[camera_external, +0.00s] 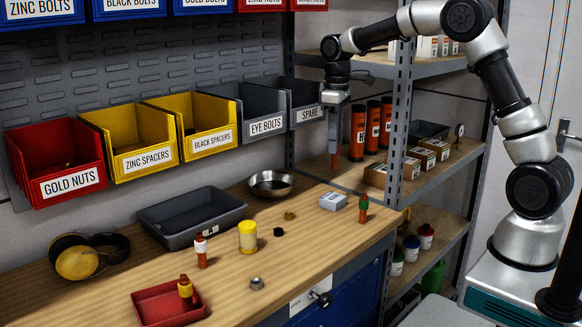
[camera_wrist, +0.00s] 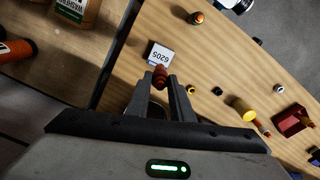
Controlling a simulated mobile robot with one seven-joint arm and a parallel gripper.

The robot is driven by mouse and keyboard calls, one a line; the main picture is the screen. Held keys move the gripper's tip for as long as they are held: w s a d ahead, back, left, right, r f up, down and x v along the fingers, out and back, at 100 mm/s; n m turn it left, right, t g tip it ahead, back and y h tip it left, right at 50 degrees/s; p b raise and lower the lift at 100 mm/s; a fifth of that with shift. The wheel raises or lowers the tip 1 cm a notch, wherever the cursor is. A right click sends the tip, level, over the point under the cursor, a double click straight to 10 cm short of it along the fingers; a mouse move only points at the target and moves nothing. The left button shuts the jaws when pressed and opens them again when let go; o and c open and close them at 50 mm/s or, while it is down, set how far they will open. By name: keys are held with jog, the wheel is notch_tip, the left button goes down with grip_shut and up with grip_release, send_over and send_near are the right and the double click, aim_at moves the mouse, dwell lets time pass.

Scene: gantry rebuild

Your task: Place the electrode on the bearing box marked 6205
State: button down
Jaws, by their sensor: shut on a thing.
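My gripper (camera_external: 335,125) is shut on an orange-brown electrode (camera_external: 334,160), which hangs upright from the fingers in the external view. In the wrist view the electrode (camera_wrist: 160,76) shows between the two fingertips. The bearing box (camera_external: 333,201) is a small white and blue-grey box on the right part of the wooden bench. In the wrist view the box (camera_wrist: 159,54) shows the mark 6205 and lies just beyond the electrode. In the external view the electrode is above the box, with a gap between them. Nothing rests on the box.
An orange piece with a green collar (camera_external: 363,208) stands just right of the box. A brass nut (camera_external: 290,216) and a metal bowl (camera_external: 270,184) are to its left. A grey tray (camera_external: 185,240), yellow cylinder (camera_external: 247,240) and red tray (camera_external: 165,316) are further left. Shelf uprights (camera_external: 398,120) stand behind.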

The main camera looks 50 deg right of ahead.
aim_at(334, 169)
notch_tip(334, 169, down, 8)
jog(key=shift+f, duration=0.2)
dwell(0.3)
jog(key=shift+f+b, duration=0.2)
jog(key=shift+b, duration=0.1)
jog(key=c, duration=1.6)
grip_release()
jog(key=shift+o, duration=0.2)
jog(key=shift+r, duration=0.1)
